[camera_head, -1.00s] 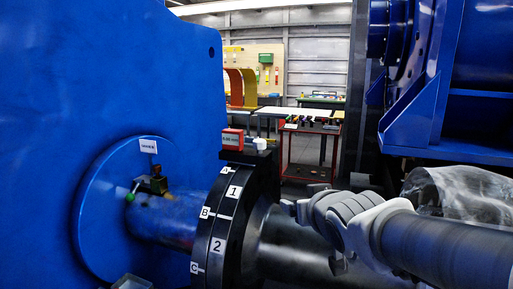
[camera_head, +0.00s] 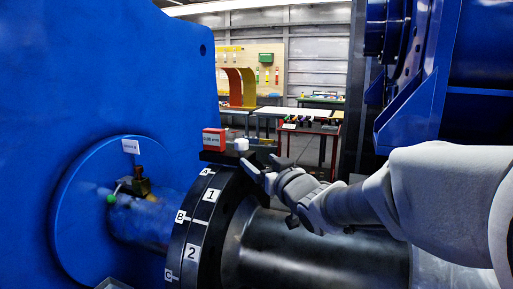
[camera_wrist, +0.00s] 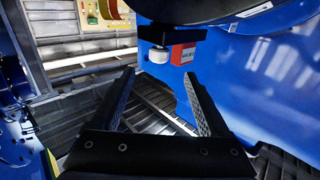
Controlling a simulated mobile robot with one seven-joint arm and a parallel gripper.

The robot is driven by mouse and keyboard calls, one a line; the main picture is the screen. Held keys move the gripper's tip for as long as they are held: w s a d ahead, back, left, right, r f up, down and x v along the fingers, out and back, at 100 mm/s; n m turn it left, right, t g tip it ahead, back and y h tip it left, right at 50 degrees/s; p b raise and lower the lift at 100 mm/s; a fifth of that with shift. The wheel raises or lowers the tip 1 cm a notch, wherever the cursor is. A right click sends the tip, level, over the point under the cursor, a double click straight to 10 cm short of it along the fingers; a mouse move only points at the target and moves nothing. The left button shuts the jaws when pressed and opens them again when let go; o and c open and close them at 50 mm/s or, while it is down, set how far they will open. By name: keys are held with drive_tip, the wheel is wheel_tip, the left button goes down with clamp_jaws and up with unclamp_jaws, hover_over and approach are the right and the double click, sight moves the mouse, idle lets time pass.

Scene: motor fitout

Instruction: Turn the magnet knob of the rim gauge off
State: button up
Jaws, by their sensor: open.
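The rim gauge has a red display box (camera_head: 214,138) reading in mm, on a dark bracket on top of the black coupling flange (camera_head: 212,215). Its white round knob (camera_head: 242,144) faces out on the right of the box. My gripper (camera_head: 262,166) is open and empty, just below and to the right of the knob. In the wrist view, the white knob (camera_wrist: 158,55) and red box (camera_wrist: 183,53) lie beyond the spread fingers (camera_wrist: 158,82), with the knob roughly between them. The fingers do not appear to touch the knob.
A blue machine body (camera_head: 110,60) fills the left, with a labelled blue disc and a small clamp (camera_head: 135,184) on the shaft. A large grey shaft (camera_head: 310,245) runs under my arm. Blue machinery (camera_head: 460,100) stands at right. Workbenches are farther back.

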sight(244, 148)
drive_tip(key=p+x, duration=0.1)
drive_tip(key=x, duration=1.2)
drive_tip(key=shift+w, duration=0.15)
clamp_jaws()
